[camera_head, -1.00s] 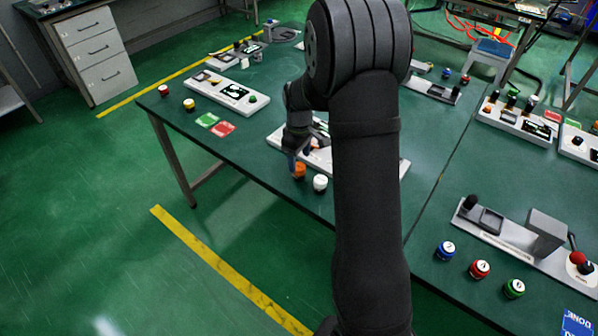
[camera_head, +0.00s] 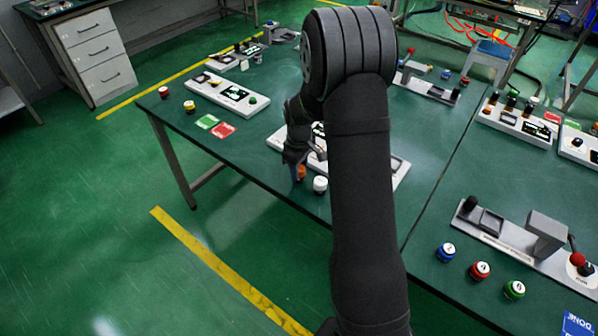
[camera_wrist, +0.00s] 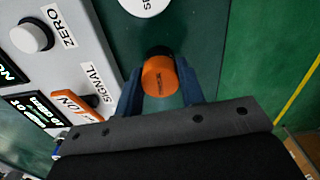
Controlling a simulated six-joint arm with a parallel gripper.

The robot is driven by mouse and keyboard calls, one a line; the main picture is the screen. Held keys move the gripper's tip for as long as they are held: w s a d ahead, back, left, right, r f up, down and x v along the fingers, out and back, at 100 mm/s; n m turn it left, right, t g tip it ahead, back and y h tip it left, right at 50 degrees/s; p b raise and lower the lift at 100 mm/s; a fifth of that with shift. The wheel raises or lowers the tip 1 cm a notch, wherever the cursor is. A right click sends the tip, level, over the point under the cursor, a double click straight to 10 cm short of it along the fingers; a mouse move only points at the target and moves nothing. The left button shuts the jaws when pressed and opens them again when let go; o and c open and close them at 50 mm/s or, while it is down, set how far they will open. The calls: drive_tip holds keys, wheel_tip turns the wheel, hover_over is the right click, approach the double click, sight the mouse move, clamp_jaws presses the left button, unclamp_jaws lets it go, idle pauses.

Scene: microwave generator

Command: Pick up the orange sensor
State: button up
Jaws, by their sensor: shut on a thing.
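The orange sensor (camera_wrist: 160,76) is a small orange cylinder with a dark top. In the wrist view it sits between the two blue fingers of my gripper (camera_wrist: 160,90), which are shut on it. In the head view the orange sensor (camera_head: 300,173) shows at the table's front edge, below my gripper (camera_head: 297,162). It looks to be at or very near the table top; I cannot tell whether it touches it.
A white cylinder (camera_head: 320,184) stands close beside the sensor. The white generator panel (camera_wrist: 75,50) with its ZERO and SIGNAL labels lies on the other side.

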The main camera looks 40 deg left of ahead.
drive_tip(key=shift+r, duration=0.6)
wheel_tip(320, 180, up, 3)
drive_tip(key=shift+f, duration=0.15)
drive_tip(key=w+d+r, duration=0.3)
drive_tip(key=d+r, duration=0.4)
drive_tip(key=d, duration=0.4)
drive_tip(key=w+d+r, duration=0.2)
drive_tip(key=w+d, duration=1.4)
drive_tip(key=d, duration=0.5)
drive_tip(key=shift+n, duration=0.3)
drive_tip(key=a+f, duration=0.2)
drive_tip(key=a, duration=0.1)
drive_tip(key=w+a+f, duration=0.1)
drive_tip(key=a+f, duration=0.1)
drive_tip(key=a, duration=0.2)
drive_tip(key=w+a+f, duration=0.1)
drive_tip(key=a+f, duration=0.1)
drive_tip(key=a, duration=0.2)
drive_tip(key=shift+w+f, duration=0.1)
drive_tip(key=shift+f, duration=2.15)
